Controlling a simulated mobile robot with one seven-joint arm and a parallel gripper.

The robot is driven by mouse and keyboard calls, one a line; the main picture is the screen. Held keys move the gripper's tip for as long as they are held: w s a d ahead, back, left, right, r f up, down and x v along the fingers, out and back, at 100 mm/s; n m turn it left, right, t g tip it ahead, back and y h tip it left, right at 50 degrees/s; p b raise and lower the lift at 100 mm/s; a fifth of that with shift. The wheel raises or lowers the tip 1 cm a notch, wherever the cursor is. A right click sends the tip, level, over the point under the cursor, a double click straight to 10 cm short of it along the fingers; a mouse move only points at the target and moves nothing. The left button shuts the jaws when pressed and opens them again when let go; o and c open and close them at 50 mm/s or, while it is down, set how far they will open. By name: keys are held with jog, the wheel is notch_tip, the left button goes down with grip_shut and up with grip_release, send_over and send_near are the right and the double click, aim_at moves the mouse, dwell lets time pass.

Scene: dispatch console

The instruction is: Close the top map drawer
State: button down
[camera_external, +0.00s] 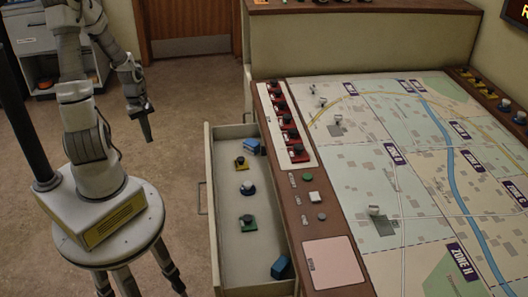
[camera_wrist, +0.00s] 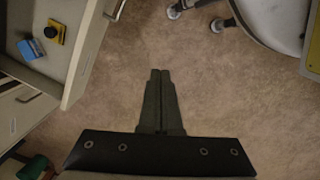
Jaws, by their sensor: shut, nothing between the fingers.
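The top map drawer (camera_external: 212,200) is pulled out from the left side of the console (camera_external: 272,190). Its handle (camera_external: 202,198) is on the left face of its front. Several small items lie inside, among them a blue block (camera_external: 252,146) and a yellow-based black knob (camera_external: 241,163). My gripper (camera_external: 148,138) is shut and empty, pointing down, left of the drawer and apart from it. In the wrist view my gripper (camera_wrist: 160,72) is over bare floor, and a corner of the open drawer (camera_wrist: 85,50) shows at upper left.
The console top carries a zone map (camera_external: 400,160) with red-based knobs (camera_external: 290,135) along its left edge. A door (camera_external: 190,25) and a cabinet (camera_external: 30,50) stand at the back. The floor (camera_wrist: 225,100) between my base and the drawer is clear.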

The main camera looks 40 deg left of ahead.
notch_tip(320, 180, down, 8)
jog(key=d+n+t+h+b, duration=0.1)
jog(key=n+t+h, duration=0.15)
jog(key=n, duration=0.35)
jog(key=w+d+f+n+t+h+b, duration=0.2)
jog(key=w+d+f+n+t+b, duration=0.2)
jog(key=w+d+f+n, duration=0.3)
jog(key=shift+w+d+f+h+b, duration=0.35)
jog(key=shift+w+d+f+b, duration=0.75)
jog(key=shift+w, duration=1.35)
jog(key=shift+a+f, duration=0.25)
jog(key=shift+a, duration=0.1)
jog(key=w+d+p, duration=0.1)
jog(key=w+d, duration=1.5)
jog(key=shift+w+d+p, duration=0.35)
jog(key=shift+w+p, duration=0.05)
